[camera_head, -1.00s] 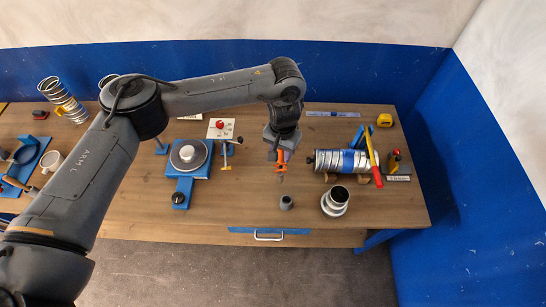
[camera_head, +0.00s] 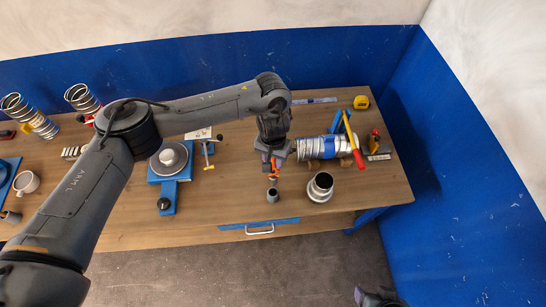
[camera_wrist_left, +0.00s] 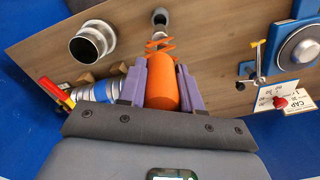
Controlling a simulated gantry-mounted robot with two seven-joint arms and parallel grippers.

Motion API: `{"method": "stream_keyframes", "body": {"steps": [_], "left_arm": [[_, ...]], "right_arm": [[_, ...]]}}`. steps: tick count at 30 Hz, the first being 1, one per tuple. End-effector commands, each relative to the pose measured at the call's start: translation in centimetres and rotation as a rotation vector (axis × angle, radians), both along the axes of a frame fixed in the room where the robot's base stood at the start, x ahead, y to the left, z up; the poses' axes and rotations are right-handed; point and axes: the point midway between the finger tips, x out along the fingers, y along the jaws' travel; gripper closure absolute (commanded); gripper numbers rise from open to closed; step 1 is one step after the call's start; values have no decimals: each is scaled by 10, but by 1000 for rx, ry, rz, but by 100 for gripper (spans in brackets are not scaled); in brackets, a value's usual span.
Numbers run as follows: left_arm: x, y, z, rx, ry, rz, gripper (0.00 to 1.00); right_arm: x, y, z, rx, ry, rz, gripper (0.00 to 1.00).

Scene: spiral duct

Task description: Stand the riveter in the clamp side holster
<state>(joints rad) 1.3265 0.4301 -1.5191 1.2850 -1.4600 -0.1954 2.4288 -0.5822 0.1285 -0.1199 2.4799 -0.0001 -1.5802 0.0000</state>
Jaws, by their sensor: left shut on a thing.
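The orange riveter (camera_wrist_left: 162,85) is held between the purple fingers of my left gripper (camera_wrist_left: 160,80) in the left wrist view. In the head view the riveter (camera_head: 273,169) shows only in part below my left gripper (camera_head: 272,158), the arm hiding the rest.
A silver duct collar (camera_head: 320,187) stands right of the holster. A blue turntable fixture (camera_head: 170,160) and a yellow-handled clamp (camera_head: 208,155) stand left. A drawer handle (camera_head: 260,230) is at the front.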

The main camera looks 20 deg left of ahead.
Motion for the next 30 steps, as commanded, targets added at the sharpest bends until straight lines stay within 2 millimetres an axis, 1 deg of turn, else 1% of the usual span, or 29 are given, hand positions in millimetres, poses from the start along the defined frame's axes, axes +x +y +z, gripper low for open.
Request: {"method": "stream_keyframes", "body": {"steps": [8,18,24,30], "left_arm": [[0,0,-18,-1,1,0,100],[0,0,-45,-1,1,0,100],[0,0,-55,-1,0,0,100],[0,0,-57,-1,0,0,100]], "right_arm": [[1,1,-7,6,-1,-4,33],[1,3,-19,12,-2,-8,33],[1,3,-23,12,-2,-8,33],[1,2,-24,10,-2,-6,33]]}}
